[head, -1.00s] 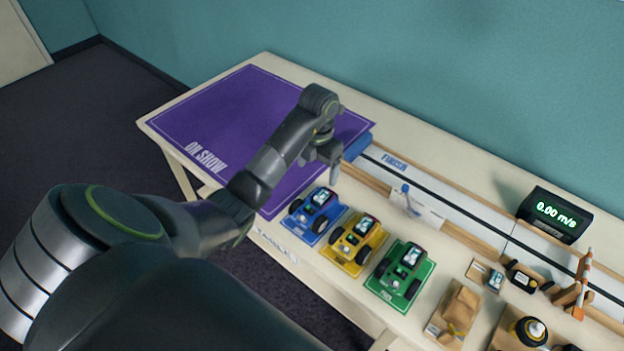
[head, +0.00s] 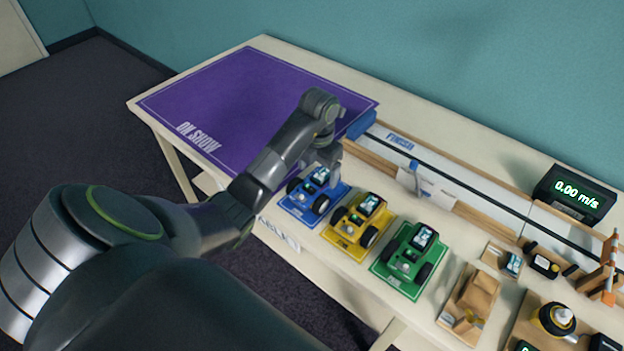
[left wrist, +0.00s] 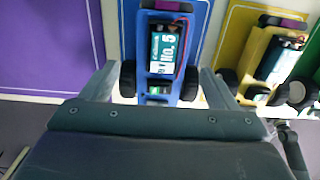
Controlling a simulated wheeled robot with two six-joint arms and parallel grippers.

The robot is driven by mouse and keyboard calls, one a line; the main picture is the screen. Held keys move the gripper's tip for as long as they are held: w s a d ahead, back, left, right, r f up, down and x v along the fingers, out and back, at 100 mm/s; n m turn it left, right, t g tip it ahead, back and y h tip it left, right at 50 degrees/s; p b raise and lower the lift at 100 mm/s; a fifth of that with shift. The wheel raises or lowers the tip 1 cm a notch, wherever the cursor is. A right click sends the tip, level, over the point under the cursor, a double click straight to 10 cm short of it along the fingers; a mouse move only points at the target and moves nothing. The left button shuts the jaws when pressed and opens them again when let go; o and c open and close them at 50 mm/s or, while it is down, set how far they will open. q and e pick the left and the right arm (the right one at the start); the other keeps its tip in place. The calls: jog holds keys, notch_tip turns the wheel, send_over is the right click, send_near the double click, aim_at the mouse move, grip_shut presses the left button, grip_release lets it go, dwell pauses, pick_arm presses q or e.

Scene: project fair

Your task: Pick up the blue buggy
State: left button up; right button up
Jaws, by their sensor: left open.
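The blue buggy (head: 318,181) stands on its blue card (head: 300,212) near the front edge of the table, just below my left gripper (head: 328,160). In the left wrist view the blue buggy (left wrist: 165,58) shows its dark wheels and a white and teal pack marked "No. 5". The left gripper (left wrist: 160,82) is open, with one finger on each side of the buggy's wheels. I cannot tell how far the fingertips reach down. In the head view the arm and gripper hide part of the buggy's back. My right gripper is not in view.
A yellow buggy (head: 362,215) and a green buggy (head: 410,252) stand to the right on their own cards. A purple "ON SHOW" mat (head: 240,95) lies clear at the left. Behind runs a track with a speed display (head: 575,196). Wooden parts lie at right.

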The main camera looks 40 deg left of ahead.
aim_at(318, 177)
pick_arm(q)
notch_tip(318, 177, down, 3)
jog(key=shift+s+d+r+p, duration=0.1)
jog(key=shift+d+r+p, duration=0.05)
jog(key=shift+p, duration=0.5)
jog(key=shift+f, duration=0.6)
jog(key=c, duration=0.9)
jog(key=shift+r, duration=0.1)
